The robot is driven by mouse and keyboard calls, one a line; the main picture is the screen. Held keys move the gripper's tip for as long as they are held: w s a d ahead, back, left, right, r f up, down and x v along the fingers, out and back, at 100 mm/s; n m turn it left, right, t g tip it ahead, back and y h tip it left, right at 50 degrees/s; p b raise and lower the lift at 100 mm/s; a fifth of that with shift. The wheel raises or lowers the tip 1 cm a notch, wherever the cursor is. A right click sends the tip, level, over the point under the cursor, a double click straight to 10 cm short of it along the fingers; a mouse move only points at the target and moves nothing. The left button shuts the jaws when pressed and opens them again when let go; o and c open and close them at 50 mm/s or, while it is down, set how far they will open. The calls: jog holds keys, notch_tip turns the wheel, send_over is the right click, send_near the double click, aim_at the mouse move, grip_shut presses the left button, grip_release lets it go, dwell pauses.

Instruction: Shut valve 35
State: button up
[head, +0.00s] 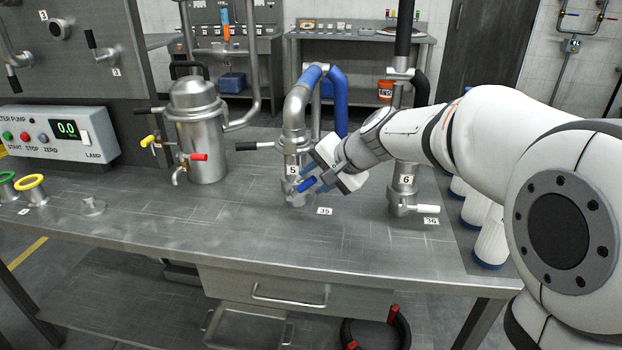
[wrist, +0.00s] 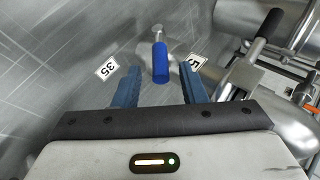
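Valve 35 is the small valve low on the pipe marked 5, with a blue lever handle (head: 306,184) beside the table label 35 (head: 325,211). The handle sticks out from the pipe toward my gripper (head: 314,179). In the wrist view the blue handle (wrist: 160,62) points at my gripper (wrist: 158,72), its near end between the two blue fingertips. The fingers are open, with a gap on both sides of the handle. The label 35 (wrist: 106,68) lies left of the fingers. The valve body is partly hidden by my gripper in the head view.
Pipe 5 (head: 295,110) stands close behind my gripper, with a black-handled lever (head: 255,146) above. Pipe 6 (head: 403,178) with white-handled valve 36 (head: 428,209) stands to the right. A steel vessel (head: 200,140) with red and yellow handles is left. The front table surface is clear.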

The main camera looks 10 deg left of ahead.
jog(key=v, duration=0.5)
jog(key=shift+w+p, duration=0.1)
jog(key=shift+p, duration=0.3)
jog(key=shift+s+d+r, duration=0.35)
jog(key=shift+d+r, duration=0.05)
jog(key=shift+r, duration=0.1)
jog(key=shift+c, duration=0.5)
